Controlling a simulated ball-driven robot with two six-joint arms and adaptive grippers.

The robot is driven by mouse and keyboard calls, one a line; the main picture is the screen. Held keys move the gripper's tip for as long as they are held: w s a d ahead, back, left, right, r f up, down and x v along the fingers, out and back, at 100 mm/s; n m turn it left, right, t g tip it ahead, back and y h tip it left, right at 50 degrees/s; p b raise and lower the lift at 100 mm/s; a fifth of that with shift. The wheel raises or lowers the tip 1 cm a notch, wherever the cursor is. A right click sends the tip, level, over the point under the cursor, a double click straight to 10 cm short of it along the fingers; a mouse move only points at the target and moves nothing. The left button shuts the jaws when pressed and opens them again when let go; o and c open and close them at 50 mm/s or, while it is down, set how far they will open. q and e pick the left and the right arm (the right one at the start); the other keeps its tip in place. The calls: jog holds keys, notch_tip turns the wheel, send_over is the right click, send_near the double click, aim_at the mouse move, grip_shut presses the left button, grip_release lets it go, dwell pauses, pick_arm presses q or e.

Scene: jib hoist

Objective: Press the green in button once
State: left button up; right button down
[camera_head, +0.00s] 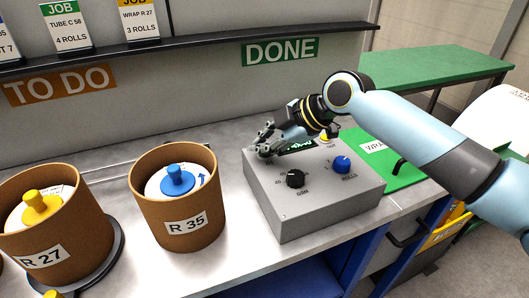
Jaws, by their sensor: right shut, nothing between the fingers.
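A grey control box (305,205) sits on the bench, with a black knob (295,179) and a blue knob (341,165) on its sloped top. A small green button (264,155) shows at the box's back left corner, partly covered by my right gripper. My right gripper (265,140) is shut and empty, its fingertips over that button. I cannot tell whether they touch it. A small green-lit display (301,145) is partly hidden behind the gripper, and a yellow button (324,138) shows behind my wrist. My left gripper is not in view.
Two brown tubs stand on the left, R 35 (205,200) with a blue-knobbed lid and R 27 (75,245) with a yellow-knobbed one. A green mat (402,175) lies right of the box. A black shelf (200,37) with job cards runs along the wall.

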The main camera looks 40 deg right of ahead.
aim_at(264, 155)
jog(key=shift+f, duration=0.25)
jog(key=shift+r, duration=0.1)
jog(key=shift+r+p, duration=0.65)
jog(key=shift+r, duration=0.2)
notch_tip(264, 155, up, 5)
jog(key=p, duration=0.4)
jog(key=shift+r, duration=0.1)
dwell(0.7)
